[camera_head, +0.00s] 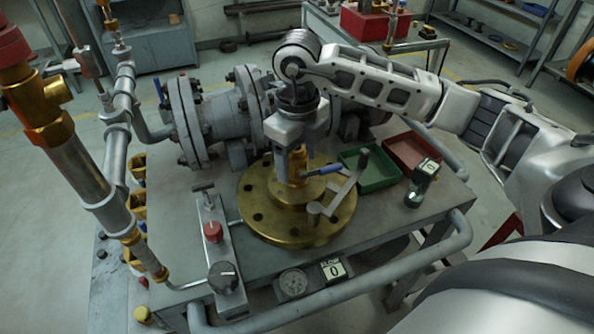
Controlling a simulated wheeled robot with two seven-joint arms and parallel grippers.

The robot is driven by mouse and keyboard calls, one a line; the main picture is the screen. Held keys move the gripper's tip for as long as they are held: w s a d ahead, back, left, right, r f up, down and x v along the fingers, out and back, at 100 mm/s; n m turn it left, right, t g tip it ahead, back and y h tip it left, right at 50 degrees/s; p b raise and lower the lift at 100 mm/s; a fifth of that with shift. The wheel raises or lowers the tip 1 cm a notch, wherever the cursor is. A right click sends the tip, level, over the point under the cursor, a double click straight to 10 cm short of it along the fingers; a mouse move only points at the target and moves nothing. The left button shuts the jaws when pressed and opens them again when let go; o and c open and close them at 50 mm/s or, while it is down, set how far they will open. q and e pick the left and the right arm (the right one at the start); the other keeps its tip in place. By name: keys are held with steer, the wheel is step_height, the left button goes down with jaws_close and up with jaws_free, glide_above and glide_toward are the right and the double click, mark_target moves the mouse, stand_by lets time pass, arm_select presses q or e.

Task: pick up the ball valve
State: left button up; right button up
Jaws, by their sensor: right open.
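The ball valve is a small brass body (297,174) with a blue lever (324,170) pointing right. It stands upright at the middle of a round brass flange (258,222) on the bench. My right gripper (294,160) comes down over it from above, with its open fingers around or right beside the brass body. I cannot tell whether the fingers touch it. The gripper hides the upper part of the valve. My left gripper is not in view.
A metal crank handle (342,190) rises close to the valve's right. A green tray (378,176) and a red tray (405,150) lie farther right. Large grey flanged pipework (212,115) stands behind. A block with red and black knobs (220,245) is at the left.

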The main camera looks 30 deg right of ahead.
steer(key=shift+r, duration=0.1)
jaws_close()
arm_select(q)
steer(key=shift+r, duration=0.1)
arm_select(e)
steer(key=shift+r, duration=0.1)
steer(key=shift+w+r, duration=0.1)
steer(key=shift+r, duration=0.45)
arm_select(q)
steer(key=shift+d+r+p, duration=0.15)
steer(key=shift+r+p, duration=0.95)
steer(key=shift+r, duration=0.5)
arm_select(e)
steer(key=w+a+r, duration=0.3)
steer(key=w+r, duration=0.3)
steer(key=r, duration=0.2)
steer(key=w+a+r, duration=0.4)
steer(key=w+r, duration=0.1)
steer(key=r, duration=0.3)
steer(key=shift+w+a, duration=0.15)
steer(key=shift+w, duration=0.25)
